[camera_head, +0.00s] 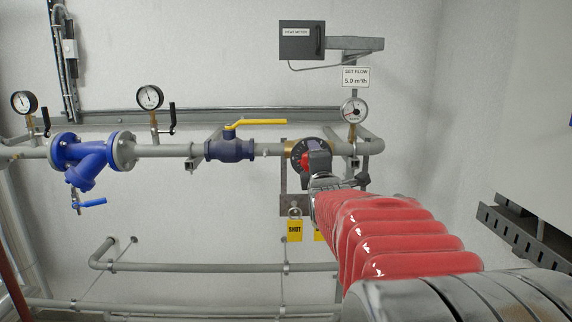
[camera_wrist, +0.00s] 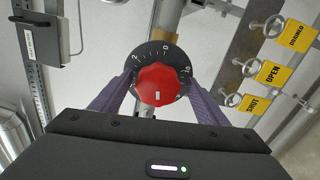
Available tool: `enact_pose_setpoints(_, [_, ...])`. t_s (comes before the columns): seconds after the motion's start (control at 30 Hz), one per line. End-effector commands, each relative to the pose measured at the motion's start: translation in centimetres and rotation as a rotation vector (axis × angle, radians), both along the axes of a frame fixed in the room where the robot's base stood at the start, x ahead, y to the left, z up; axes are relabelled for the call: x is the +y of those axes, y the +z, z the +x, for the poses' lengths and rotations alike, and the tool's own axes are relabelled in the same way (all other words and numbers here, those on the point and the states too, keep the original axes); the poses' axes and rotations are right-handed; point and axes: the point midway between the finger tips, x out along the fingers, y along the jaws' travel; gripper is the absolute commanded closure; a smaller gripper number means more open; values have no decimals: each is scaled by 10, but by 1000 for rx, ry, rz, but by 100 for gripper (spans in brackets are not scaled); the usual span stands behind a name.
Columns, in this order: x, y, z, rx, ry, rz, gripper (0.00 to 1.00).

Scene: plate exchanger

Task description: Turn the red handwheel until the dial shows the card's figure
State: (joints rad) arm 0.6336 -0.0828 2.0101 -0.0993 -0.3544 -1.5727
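The red handwheel (camera_wrist: 158,84) sits at the centre of a black numbered disc (camera_wrist: 150,54) in the wrist view, a white mark at its lower edge. In the head view the handwheel (camera_head: 305,160) is partly hidden by my gripper (camera_head: 318,164). My gripper's purple fingers (camera_wrist: 159,80) stand apart on either side of the handwheel; contact is not clear. The round dial (camera_head: 354,111) is above and to the right, its red needle pointing left; its figures are too small to read. The card (camera_head: 356,77) above it reads "SET FLOW 5.0 m³/h".
A blue ball valve (camera_head: 230,149) with a yellow lever and a blue strainer (camera_head: 85,152) are on the pipe to the left. Yellow tags, including SHUT (camera_wrist: 256,102) and OPEN (camera_wrist: 272,73), hang beside the handwheel. A grey heat meter box (camera_head: 301,41) is above.

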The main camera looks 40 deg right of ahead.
Motion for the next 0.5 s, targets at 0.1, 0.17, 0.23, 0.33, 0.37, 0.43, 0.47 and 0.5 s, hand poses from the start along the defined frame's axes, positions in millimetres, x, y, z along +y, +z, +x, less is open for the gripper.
enact_pose_setpoints(0.1, [0, 1, 0, -2, -1, -1, 32])
enact_pose_setpoints(0.17, [0, 1, -1, -2, -1, -1, 32])
enact_pose_setpoints(0.23, [1, 1, -2, -3, -1, -1, 32])
enact_pose_setpoints(0.33, [3, 2, -6, -3, -1, -1, 32])
enact_pose_setpoints(0.37, [4, 2, -7, -3, -1, -1, 32])
enact_pose_setpoints(0.43, [8, 2, -12, -4, -1, -1, 32])
enact_pose_setpoints(0.47, [9, 2, -15, -4, -1, -1, 32])
enact_pose_setpoints(0.5, [12, 2, -18, -3, -1, -1, 32])
